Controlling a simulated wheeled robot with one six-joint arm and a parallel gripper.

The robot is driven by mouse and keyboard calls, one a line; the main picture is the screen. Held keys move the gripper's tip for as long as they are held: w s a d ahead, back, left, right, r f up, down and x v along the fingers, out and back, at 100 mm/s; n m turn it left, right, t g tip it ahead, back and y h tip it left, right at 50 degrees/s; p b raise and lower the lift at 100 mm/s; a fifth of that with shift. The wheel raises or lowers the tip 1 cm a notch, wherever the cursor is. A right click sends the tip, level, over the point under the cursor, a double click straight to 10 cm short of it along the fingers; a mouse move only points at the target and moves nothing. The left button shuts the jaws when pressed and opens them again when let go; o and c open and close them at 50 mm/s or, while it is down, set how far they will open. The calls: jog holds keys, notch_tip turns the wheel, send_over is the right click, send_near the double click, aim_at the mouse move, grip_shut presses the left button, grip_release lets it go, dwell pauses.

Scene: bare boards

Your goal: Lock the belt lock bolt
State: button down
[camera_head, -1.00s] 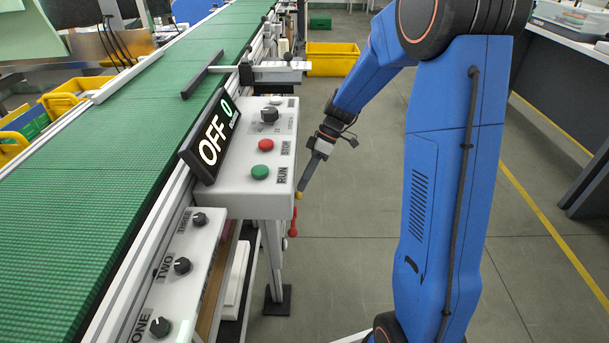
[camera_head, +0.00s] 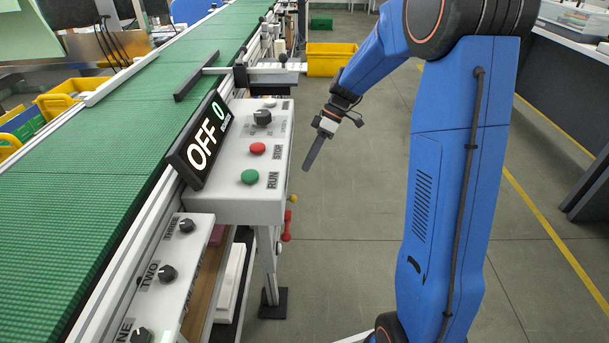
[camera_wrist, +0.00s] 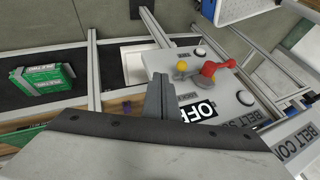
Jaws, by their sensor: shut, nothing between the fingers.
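A red handle (camera_head: 286,226) and a small yellow knob (camera_head: 292,199) stick out from the side of the white control box (camera_head: 236,207) beside the belt. In the wrist view the red handle (camera_wrist: 215,72) and the yellow knob (camera_wrist: 182,66) sit side by side on a grey panel face with an OFF label (camera_wrist: 198,110). Which of them is the belt lock bolt I cannot tell for sure. My gripper (camera_head: 308,167) is shut and empty, in the air right of the box and apart from it. In the wrist view its fingers (camera_wrist: 159,88) show left of the knob.
The green conveyor belt (camera_head: 90,155) runs along the left. A display (camera_head: 201,140) reading OFF and 0 stands on the box, near red and green buttons. A lower panel (camera_head: 165,290) carries several dials. The floor right of the box is open; a yellow bin (camera_head: 331,60) stands behind.

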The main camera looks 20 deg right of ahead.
jog(key=v, duration=0.5)
jog(key=shift+r, duration=0.1)
dwell(0.3)
jog(key=s+r+m+t+h, duration=0.1)
jog(key=s+r+m+h, duration=0.15)
jog(key=s, duration=0.55)
jog(key=s+r+m+t+h, duration=0.1)
jog(key=s+r+m+t, duration=0.2)
jog(key=s, duration=0.5)
jog(key=s+d+m+t+h, duration=0.3)
jog(key=s+m, duration=0.4)
jog(key=s, duration=1)
jog(key=shift+m, duration=0.35)
jog(key=shift+s+d, duration=0.1)
jog(key=shift+s, duration=0.05)
